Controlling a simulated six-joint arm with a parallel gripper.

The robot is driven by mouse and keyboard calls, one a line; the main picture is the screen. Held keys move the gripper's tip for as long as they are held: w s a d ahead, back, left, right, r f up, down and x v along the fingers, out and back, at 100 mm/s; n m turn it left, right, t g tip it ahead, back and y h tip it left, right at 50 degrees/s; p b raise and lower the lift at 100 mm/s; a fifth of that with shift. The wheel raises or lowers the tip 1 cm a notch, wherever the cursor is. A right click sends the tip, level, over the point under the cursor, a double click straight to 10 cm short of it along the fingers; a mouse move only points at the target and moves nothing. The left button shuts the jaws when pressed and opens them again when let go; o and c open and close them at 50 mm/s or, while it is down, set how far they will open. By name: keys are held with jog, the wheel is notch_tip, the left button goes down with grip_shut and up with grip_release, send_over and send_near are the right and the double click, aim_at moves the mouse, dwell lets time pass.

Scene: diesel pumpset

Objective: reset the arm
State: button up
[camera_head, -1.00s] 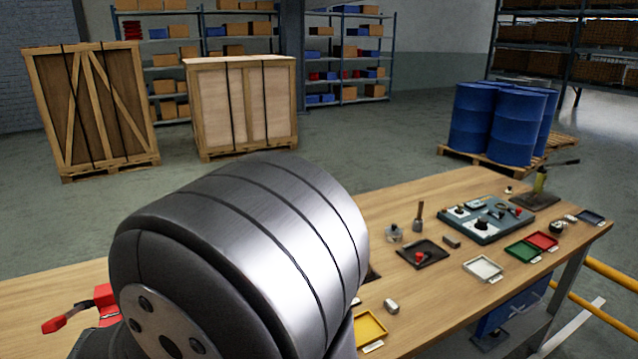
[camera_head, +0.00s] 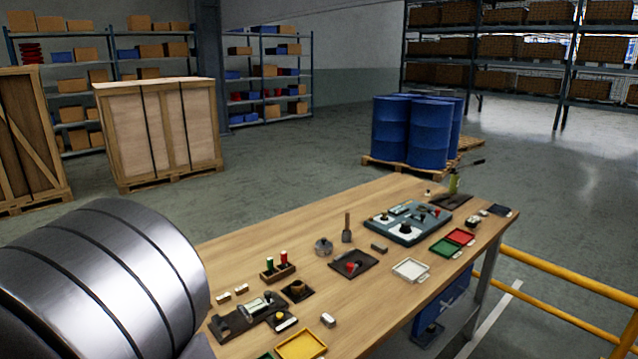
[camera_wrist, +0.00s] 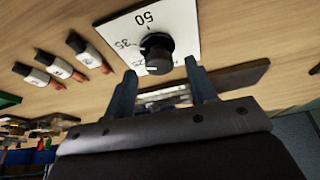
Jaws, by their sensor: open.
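In the wrist view my gripper (camera_wrist: 160,70) is open, its two dark fingers spread apart with nothing held between them. A black knob (camera_wrist: 156,52) on a white dial plate (camera_wrist: 182,22) marked 50 and 35 lies just past the fingertips. I cannot tell whether the fingers touch the plate. In the head view a large metallic link of my arm fills the lower left; my gripper does not show there.
The wooden workbench (camera_head: 225,248) carries a yellow tray (camera_head: 301,345), a white tray (camera_head: 411,270), green and red trays, a grey-blue panel (camera_head: 408,224) and small parts. Several handled tools (camera_wrist: 60,66) lie left in the wrist view. Blue drums (camera_head: 408,130) and crates stand behind.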

jog(key=v, duration=1.7)
jog(key=x, duration=1.7)
jog(key=shift+w+f, duration=0.1)
jog(key=shift+f, duration=0.15)
jog(key=shift+a, duration=0.1)
jog(key=shift+w+n+g+y, duration=0.1)
jog(key=shift+n+g+y, duration=0.3)
jog(key=shift+n, duration=0.85)
jog(key=shift+w+n+g+y, duration=0.1)
jog(key=shift+n+g+y, duration=0.25)
jog(key=shift+n, duration=1.3)
jog(key=shift+n+g, duration=0.75)
jog(key=shift+n, duration=0.75)
jog(key=shift+w+n, duration=0.1)
jog(key=shift+n, duration=0.5)
jog(key=shift+n+g, duration=0.3)
jog(key=shift+g, duration=0.1)
jog(key=shift+o, duration=0.5)
